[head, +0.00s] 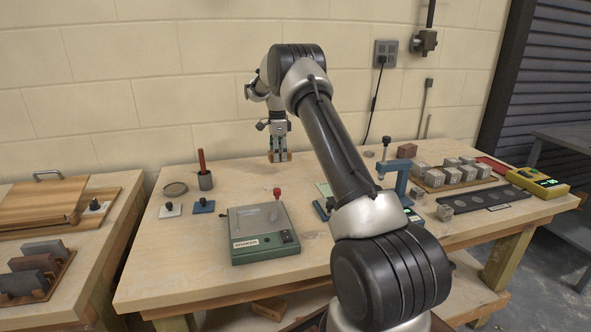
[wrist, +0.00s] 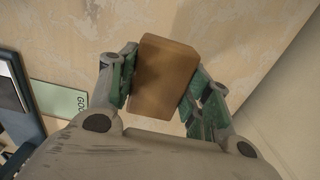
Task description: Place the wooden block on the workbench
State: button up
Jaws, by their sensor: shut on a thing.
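My gripper (head: 279,155) is over the back part of the workbench (head: 240,286), near the wall. In the wrist view my gripper (wrist: 162,92) is shut on the wooden block (wrist: 165,70), a brown block held between the green-padded fingers. In the head view the wooden block (head: 280,157) shows only as a small piece between the fingertips. It is close to the bench top; I cannot tell whether it touches it.
A green shaker box (head: 262,250) with a red knob stands at the front. A blue press (head: 398,172) and a tray of grey cubes (head: 432,183) are to the right. A green card (wrist: 60,100) lies left in the wrist view.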

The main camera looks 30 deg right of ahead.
aim_at(279, 174)
notch_tip(279, 174, down, 6)
jog(key=shift+r, duration=0.1)
jog(key=o, duration=1)
jog(key=shift+o, duration=0.2)
